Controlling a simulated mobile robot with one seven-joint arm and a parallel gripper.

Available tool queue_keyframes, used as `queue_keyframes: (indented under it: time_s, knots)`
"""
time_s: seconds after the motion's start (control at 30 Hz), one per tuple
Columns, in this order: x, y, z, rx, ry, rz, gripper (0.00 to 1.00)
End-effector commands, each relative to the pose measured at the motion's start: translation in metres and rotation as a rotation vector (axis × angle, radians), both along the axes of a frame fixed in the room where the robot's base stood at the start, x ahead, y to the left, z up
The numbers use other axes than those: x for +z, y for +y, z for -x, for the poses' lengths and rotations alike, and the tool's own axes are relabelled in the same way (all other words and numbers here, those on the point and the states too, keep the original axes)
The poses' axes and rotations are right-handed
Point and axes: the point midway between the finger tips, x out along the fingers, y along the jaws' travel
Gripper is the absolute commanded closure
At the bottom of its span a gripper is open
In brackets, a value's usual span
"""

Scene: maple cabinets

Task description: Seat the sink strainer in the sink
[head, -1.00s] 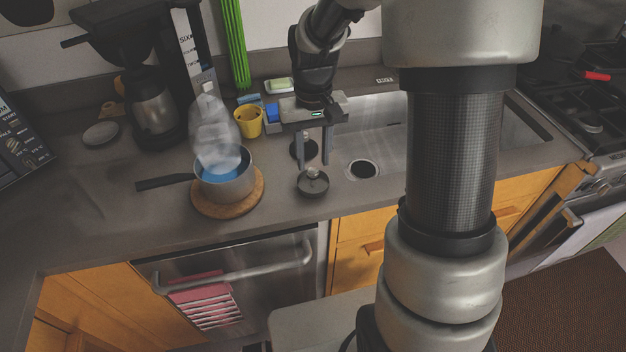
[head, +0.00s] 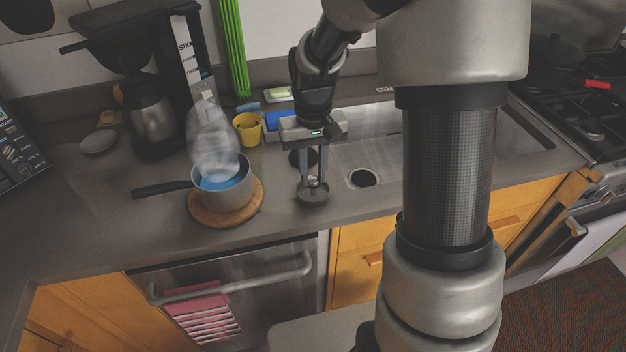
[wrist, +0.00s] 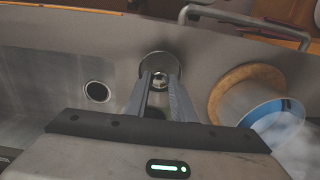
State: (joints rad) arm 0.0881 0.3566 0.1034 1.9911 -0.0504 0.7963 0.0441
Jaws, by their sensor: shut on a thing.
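The sink strainer (head: 313,198) is a dark round disc with a small knob, lying on the grey counter just left of the sink. It also shows in the wrist view (wrist: 158,66), beyond my fingertips. My gripper (head: 313,180) points down over it with its fingers close together, shut on the strainer's knob; the fingers (wrist: 160,82) partly hide the knob. The strainer still appears at counter level. The steel sink (head: 385,148) has a dark open drain hole (head: 363,178) to the right of the strainer, seen at left in the wrist view (wrist: 97,91).
A saucepan (head: 222,188) with something blue inside stands on a round wooden board (head: 203,214) to the left. A translucent bottle shape overlaps the pan. A yellow cup (head: 247,128) and a dark round item (head: 301,158) are behind. My arm column hides part of the sink.

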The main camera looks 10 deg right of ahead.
Motion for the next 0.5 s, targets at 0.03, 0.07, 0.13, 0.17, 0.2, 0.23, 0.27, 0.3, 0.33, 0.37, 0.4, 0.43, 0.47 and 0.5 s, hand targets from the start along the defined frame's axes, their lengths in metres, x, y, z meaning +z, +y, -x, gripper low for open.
queue_keyframes:
  time_s: [0.03,0.07,0.13,0.17,0.2,0.23,0.27,0.3,0.33,0.37,0.4,0.43,0.47,0.5]
  knots:
    - [0.002,0.0,0.0,0.0,-0.001,0.0,1.0]
    - [0.004,0.0,0.0,0.0,-0.001,0.0,1.0]
    - [0.011,0.0,0.0,0.0,-0.001,0.0,1.0]
    - [0.016,0.0,-0.001,0.0,-0.002,0.0,1.0]
    - [0.023,0.0,-0.001,0.0,-0.002,0.0,1.0]
    - [0.03,0.0,-0.001,0.0,-0.002,0.0,1.0]
    - [0.036,0.0,-0.001,0.0,-0.003,0.0,1.0]
    - [0.045,0.0,-0.001,0.0,-0.003,0.0,1.0]
    - [0.051,0.0,-0.001,0.0,-0.002,0.0,1.0]
    - [0.057,0.0,-0.001,0.0,-0.002,0.0,1.0]
    - [0.064,0.0,0.0,0.0,-0.002,0.0,1.0]
    - [0.068,0.0,0.0,0.0,-0.002,0.0,1.0]
    - [0.071,0.0,0.0,0.0,-0.001,0.0,1.0]
    - [0.073,0.0,0.0,0.0,-0.001,0.0,1.0]
